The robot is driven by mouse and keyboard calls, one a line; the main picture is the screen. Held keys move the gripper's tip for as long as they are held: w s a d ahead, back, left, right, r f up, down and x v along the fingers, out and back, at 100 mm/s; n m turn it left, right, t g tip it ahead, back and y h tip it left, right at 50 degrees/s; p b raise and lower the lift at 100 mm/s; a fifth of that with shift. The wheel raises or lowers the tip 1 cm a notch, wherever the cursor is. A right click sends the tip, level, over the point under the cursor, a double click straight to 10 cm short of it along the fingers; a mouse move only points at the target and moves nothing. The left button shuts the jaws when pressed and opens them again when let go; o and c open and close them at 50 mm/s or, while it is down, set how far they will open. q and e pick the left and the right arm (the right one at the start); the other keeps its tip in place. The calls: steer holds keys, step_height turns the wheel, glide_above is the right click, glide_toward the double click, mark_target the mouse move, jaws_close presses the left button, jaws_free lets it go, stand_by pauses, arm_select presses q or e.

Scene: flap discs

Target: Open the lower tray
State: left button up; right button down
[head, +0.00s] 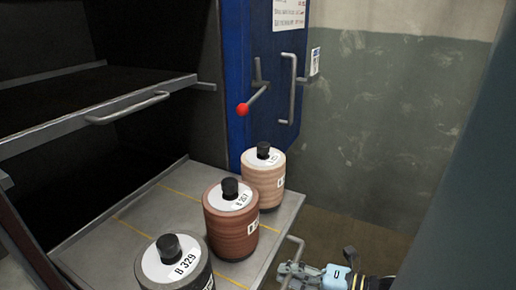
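The lower tray (165,207) is a grey metal shelf with yellow lines, and it extends out of the dark cabinet at the bottom of the head view. Its bar handle (298,243) shows at its right front edge. My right gripper (287,270) is at the lower part of this handle, its fingers overlapping the bar. Whether the fingers are closed around it is not clear. On the tray stand three upright disc stacks with white labels and black knobs: a dark grey one (150,271), a red-brown one (230,227) and a tan one (266,182). My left gripper is not in view.
An upper tray (60,126) with its own handle (128,108) sits above the lower one. A blue cabinet door (240,60) stands open behind the tray, with a red-knobbed lever (243,109) and a bar handle (291,90). A grey-green wall (390,130) lies beyond.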

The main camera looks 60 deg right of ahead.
steer(key=shift+f+v, duration=0.2)
steer(key=shift+v, duration=0.85)
steer(key=shift+r, duration=0.1)
steer(key=c, duration=1.3)
jaws_free()
steer(key=shift+s, duration=0.1)
steer(key=shift+c, duration=0.2)
steer(key=a+v, duration=0.1)
steer(key=v, duration=1)
steer(key=shift+s+d, duration=0.45)
